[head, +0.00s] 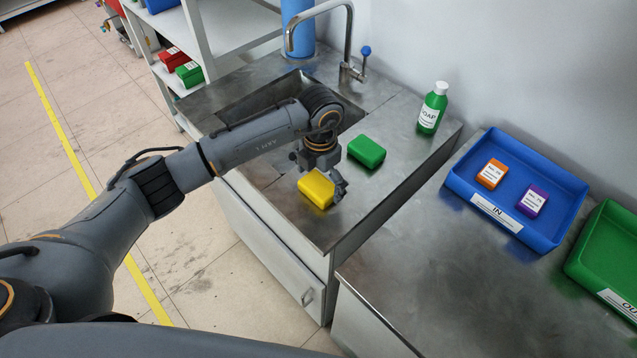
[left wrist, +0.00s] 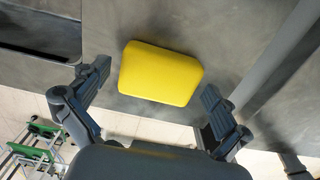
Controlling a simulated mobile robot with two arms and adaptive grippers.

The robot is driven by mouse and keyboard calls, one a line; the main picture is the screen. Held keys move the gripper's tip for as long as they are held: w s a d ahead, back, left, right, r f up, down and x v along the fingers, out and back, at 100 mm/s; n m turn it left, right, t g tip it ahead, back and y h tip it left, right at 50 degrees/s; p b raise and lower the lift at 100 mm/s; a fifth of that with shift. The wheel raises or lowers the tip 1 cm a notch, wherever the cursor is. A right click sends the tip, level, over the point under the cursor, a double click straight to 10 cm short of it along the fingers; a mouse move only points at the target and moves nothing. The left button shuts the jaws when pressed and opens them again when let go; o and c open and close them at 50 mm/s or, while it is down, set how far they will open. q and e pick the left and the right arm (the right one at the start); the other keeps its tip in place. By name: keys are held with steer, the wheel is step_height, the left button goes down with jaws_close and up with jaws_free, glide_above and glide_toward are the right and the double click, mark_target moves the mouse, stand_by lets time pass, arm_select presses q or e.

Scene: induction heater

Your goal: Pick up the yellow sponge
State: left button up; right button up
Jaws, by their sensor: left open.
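The yellow sponge (head: 316,189) lies on the steel sink counter, near its front edge. My left gripper (head: 330,180) is right above and behind it in the head view, pointing down. In the left wrist view, the sponge (left wrist: 160,73) sits just beyond and between the two spread fingers of the left gripper (left wrist: 152,92). There is a gap on both sides, and the fingers hold nothing. My right gripper is in neither view.
A green sponge (head: 366,152) lies close by on the counter. A green soap bottle (head: 432,110) stands at the back right. The faucet (head: 345,45) rises behind the sink basin. A blue IN tray (head: 470,163) holds two small boxes, beside a green tray (head: 600,245).

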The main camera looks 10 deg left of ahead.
arm_select(q)
steer(key=shift+f, duration=0.45)
steer(key=shift+c, duration=0.4)
steer(key=c, duration=0.7)
steer(key=shift+r, duration=0.15)
